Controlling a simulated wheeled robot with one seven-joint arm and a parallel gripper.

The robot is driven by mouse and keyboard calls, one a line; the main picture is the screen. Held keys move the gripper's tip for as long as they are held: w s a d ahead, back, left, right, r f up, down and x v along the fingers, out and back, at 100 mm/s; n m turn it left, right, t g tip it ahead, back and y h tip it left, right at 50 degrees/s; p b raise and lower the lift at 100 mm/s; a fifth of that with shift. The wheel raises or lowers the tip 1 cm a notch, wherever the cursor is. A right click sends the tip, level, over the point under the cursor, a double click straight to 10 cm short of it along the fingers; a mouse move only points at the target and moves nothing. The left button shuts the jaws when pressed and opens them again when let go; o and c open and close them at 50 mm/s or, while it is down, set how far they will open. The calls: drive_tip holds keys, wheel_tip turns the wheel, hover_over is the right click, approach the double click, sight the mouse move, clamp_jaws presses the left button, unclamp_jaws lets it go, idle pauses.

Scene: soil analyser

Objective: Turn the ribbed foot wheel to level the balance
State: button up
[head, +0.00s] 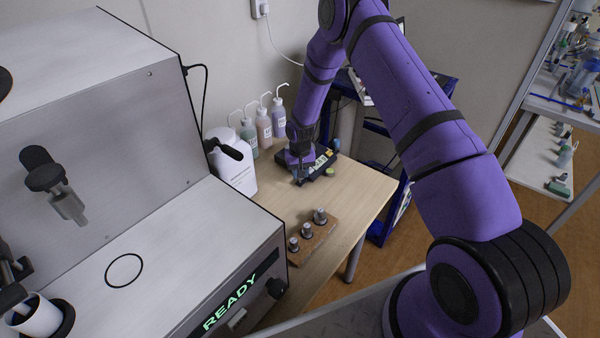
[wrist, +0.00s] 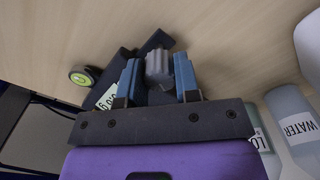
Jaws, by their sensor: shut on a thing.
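The balance (head: 320,167) is a dark, low instrument on the wooden table, partly hidden by my arm. In the wrist view its dark body (wrist: 155,43) and part of its display label (wrist: 107,97) show behind the fingers. The ribbed foot wheel (wrist: 157,66) is a grey ribbed knob between the two blue fingers of my gripper (wrist: 159,78), which is shut on it. A round yellow-green level vial (wrist: 83,76) shows at the balance's side; its bubble is too small to read. The vial also shows in the head view (head: 329,171).
A wooden block with several metal weights (head: 313,240) stands at the table's front. A white jug (head: 232,165) and several wash bottles (head: 264,128) stand along the wall. A large analyser reading READY (head: 230,301) fills the left. Bare table (head: 355,190) lies right of the balance.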

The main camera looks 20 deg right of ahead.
drive_tip(key=n, duration=0.5)
drive_tip(key=shift+n, duration=2.6)
drive_tip(key=o, duration=0.9)
drive_tip(key=shift+o, duration=0.2)
drive_tip(key=shift+r, duration=0.1)
wheel_tip(320, 180, up, 11)
drive_tip(key=shift+f, duration=0.2)
drive_tip(key=shift+r, duration=0.15)
